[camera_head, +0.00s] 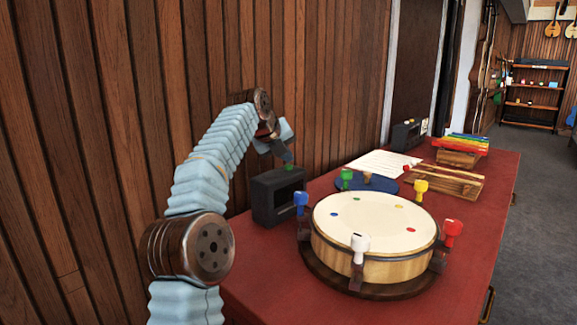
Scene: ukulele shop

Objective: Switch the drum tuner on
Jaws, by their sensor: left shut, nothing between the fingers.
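A dark box-shaped device (264,199), which looks like the drum tuner, stands on the red table left of the drum. A small green button (289,167) shows on its top. My left gripper (288,157) is shut and empty, pointing down just above that button. I cannot tell whether the fingertips touch it. The drum (375,222) has a pale head with coloured dots and coloured pegs around its rim. My right gripper is not in view.
A second dark box (406,136) stands farther back on the red table (480,210). A white sheet (384,163), a blue round mat (362,185), a wooden block (447,182) and a coloured xylophone (462,146) lie nearby. A wood-plank wall (120,120) runs close behind my left arm.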

